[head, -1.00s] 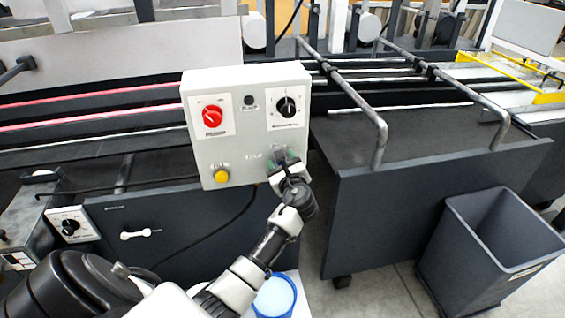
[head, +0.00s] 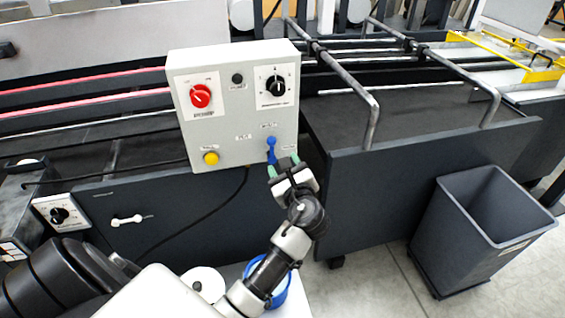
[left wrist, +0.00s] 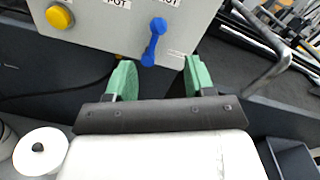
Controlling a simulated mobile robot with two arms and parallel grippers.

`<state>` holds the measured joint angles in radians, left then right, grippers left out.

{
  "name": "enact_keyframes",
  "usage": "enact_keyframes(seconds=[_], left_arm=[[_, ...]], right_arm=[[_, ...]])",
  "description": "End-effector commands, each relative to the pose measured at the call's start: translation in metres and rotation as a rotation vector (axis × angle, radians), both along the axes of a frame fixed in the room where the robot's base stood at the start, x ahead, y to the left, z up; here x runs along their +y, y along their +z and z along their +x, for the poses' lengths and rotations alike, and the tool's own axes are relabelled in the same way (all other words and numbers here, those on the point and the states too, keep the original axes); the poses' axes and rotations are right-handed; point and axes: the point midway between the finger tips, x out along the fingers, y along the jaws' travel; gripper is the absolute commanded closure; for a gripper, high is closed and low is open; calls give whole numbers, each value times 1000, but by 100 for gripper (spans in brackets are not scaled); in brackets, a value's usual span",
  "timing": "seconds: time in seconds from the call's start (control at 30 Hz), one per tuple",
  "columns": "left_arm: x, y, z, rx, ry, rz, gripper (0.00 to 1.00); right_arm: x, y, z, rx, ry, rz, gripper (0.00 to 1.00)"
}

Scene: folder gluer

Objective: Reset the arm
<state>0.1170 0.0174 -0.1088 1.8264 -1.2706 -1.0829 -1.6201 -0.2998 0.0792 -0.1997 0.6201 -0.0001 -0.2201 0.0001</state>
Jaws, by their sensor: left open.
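A light grey control box (head: 222,125) stands in front of the machine. It carries a red knob (head: 200,96), a black knob (head: 275,86), a yellow button (head: 211,158) and a blue lever (head: 271,150) at its lower right. My left gripper (head: 283,165) is just below and in front of the lever, open and empty. In the left wrist view, the lever (left wrist: 154,42) is above and beyond the gap between the green-padded fingers (left wrist: 160,78), apart from both. My right gripper is not in view.
A grey bin (head: 480,235) stands on the floor at the right. A dark machine table with metal rails (head: 372,118) is right of the box.

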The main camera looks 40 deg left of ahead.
Motion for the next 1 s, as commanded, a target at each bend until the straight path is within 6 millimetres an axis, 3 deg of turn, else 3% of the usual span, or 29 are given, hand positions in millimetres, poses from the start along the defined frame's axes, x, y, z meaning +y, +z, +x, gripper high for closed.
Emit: enact_keyframes(seconds=[0.43,0.57,0.67,0.77,0.87,1.0], left_arm=[[0,0,0,1,0,-1,46],[-4,-24,4,14,-32,-49,46],[-13,-74,8,35,-90,-165,46],[-27,-145,2,63,-140,-353,46],[-41,-220,-17,87,-150,-572,46],[-61,-315,-65,109,-77,-885,46]], right_arm=[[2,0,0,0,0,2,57],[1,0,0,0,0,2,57],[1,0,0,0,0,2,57],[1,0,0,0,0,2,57],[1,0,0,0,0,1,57],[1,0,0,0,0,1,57]])
